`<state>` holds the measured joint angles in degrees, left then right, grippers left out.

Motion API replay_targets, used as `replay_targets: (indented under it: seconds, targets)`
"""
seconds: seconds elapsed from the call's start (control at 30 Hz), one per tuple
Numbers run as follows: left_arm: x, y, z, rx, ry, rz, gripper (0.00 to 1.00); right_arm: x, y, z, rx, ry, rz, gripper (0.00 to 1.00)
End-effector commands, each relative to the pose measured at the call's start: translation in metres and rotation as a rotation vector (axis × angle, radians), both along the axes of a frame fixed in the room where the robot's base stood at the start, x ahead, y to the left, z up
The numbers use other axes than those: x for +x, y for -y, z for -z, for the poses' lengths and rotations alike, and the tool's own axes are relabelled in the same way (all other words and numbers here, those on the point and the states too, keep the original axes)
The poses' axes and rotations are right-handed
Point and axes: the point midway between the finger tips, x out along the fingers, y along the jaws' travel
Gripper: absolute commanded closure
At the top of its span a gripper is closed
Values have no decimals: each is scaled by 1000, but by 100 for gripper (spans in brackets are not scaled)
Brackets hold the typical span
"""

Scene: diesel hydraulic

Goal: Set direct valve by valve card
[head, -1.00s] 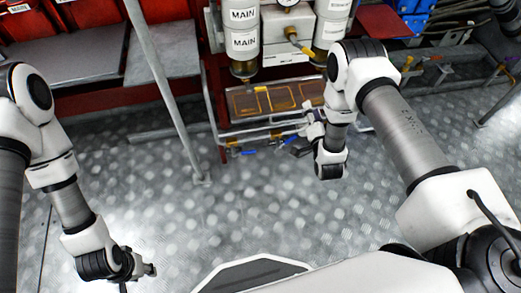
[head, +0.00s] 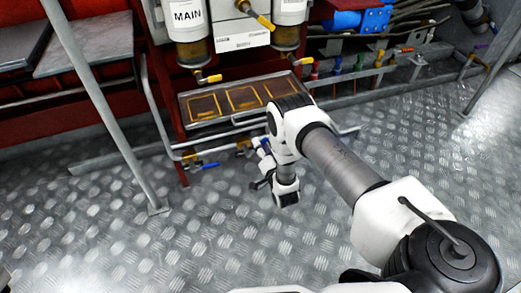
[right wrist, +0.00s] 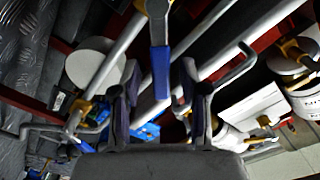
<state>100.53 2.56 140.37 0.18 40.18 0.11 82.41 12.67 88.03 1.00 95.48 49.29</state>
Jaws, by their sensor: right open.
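My right gripper (head: 263,162) is beside the pipe rail under the tray, left of my right wrist. In the right wrist view the gripper (right wrist: 160,80) is open, with a blue valve handle (right wrist: 161,72) between its two dark fingers. I cannot tell whether they touch it. Another blue-handled valve (head: 205,166) sits on the same rail, farther left in the head view. Yellow-handled valves (head: 208,78) hang under the white MAIN cylinder (head: 188,24) and its neighbour. I cannot make out a valve card. My left gripper is out of view.
A shallow tray (head: 184,110) with yellow-outlined panels lies above the rail. A slanted grey post (head: 105,110) stands at left. Several valves with coloured handles (head: 337,65) line the pipes at back right. The patterned metal floor (head: 200,240) is clear in front.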

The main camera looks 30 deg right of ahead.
Motion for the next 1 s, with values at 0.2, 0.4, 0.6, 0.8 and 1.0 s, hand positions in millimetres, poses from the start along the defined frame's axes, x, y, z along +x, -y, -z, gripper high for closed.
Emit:
replay_targets:
  seconds: [0.2, 0.4, 0.6, 0.8, 1.0]
  targets:
    - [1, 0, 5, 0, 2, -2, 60, 11, 2, 0, 0, -1, 0, 56]
    - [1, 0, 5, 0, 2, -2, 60, 11, 2, -1, 0, -2, -1, 85]
    - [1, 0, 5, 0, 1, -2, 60, 10, 2, 0, 0, -1, 0, 100]
    - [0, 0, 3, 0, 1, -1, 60, 11, 2, -2, -11, -4, 0, 100]
    - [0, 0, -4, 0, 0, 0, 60, 11, -1, -6, -70, -18, -1, 100]
